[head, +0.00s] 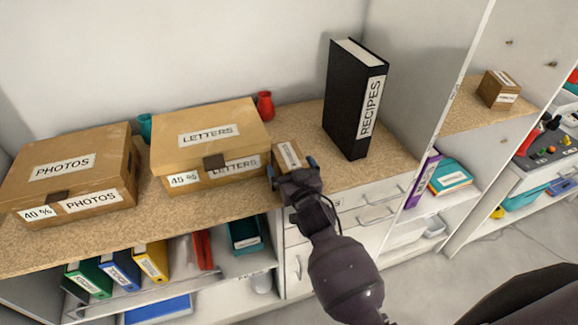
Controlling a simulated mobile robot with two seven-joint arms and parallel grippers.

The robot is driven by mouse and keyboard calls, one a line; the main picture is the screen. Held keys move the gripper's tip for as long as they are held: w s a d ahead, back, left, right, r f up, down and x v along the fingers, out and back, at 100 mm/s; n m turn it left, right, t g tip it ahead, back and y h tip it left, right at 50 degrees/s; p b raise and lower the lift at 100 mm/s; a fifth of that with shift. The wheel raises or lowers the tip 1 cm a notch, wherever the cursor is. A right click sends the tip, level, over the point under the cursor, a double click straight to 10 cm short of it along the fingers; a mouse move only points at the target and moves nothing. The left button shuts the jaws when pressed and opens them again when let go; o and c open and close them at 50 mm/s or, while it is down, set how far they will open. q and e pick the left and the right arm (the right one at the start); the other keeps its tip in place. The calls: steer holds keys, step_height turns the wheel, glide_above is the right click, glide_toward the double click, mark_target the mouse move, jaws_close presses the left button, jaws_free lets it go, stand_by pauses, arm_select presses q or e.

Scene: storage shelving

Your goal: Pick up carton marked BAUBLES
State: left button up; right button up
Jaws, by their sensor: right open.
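A small brown carton (287,157) with a pale label on top stands on the cork-topped shelf, just right of the LETTERS box. Its label is too small to read. My right gripper (292,169) is open at the near side of this carton, with its fingers by the carton's left and right near edges. I cannot tell whether they touch it. A second small brown carton (498,88) stands on the cork shelf at the right, with white labels I cannot read clearly. My left gripper is not in view.
The LETTERS box (207,128) stands close left of the near carton, with the PHOTOS box (65,172) farther left. A black RECIPES binder (346,95) stands upright to the right. A red vase (265,105) is behind. The cork surface (305,120) between carton and binder is clear.

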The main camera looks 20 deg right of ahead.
steer(key=c, duration=1.2)
steer(key=shift+o, duration=0.2)
steer(key=shift+r, duration=0.1)
